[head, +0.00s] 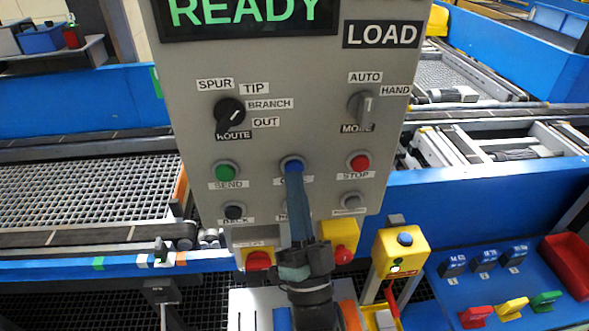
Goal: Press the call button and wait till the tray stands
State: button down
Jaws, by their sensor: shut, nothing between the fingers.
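A grey control panel (290,115) stands upright in front of me, its display (250,12) reading READY in green. The blue button (292,161) is in the middle of its upper button row; its label is mostly hidden behind my gripper, so only a first letter like C shows. My gripper (293,172) is shut and empty, its fingertips at the lower edge of the blue button. I cannot tell whether they touch it or press it in. A grey mesh surface (90,190) lies at the left conveyor; I cannot tell whether it is a tray.
A green SEND button (225,172) and a red STOP button (358,162) flank the blue one. ROUTE (229,112) and MODE (361,106) knobs sit above. A yellow button box (401,252) stands lower right. Blue conveyor sides run left and right.

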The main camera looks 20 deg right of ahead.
jog(key=shift+w+d+b, duration=0.1)
jog(key=shift+w+b, duration=0.2)
jog(key=shift+w, duration=0.1)
dwell(0.3)
jog(key=shift+s, duration=0.1)
jog(key=shift+s+a, duration=0.25)
jog(key=shift+s, duration=0.55)
